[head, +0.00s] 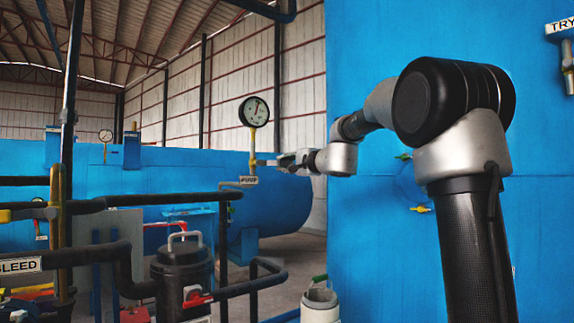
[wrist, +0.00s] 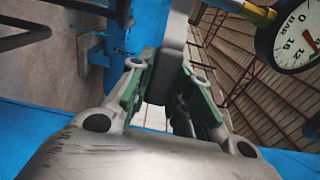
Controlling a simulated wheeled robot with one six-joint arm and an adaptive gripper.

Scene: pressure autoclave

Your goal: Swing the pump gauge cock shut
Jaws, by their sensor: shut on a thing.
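The pump gauge (head: 254,111) is a round white dial with a black rim on a thin yellow stem (head: 252,142), above a small label that seems to read PUMP (head: 248,181). The gauge cock is at the stem's foot, small in the head view. My gripper (head: 279,161) reaches it from the right, level with the stem's lower part. In the wrist view the green-padded fingers (wrist: 168,95) are closed about a dark grey bar (wrist: 172,45), apparently the cock's handle. The gauge dial (wrist: 293,38) and yellow stem (wrist: 246,12) show at upper right. The cock's body is hidden.
A large blue vessel wall (head: 365,250) stands close on the right, behind my arm. A long blue tank (head: 200,165) lies behind the gauge. Black pipes (head: 150,199), a black canister (head: 182,275) and a BLEED label (head: 20,265) are at lower left.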

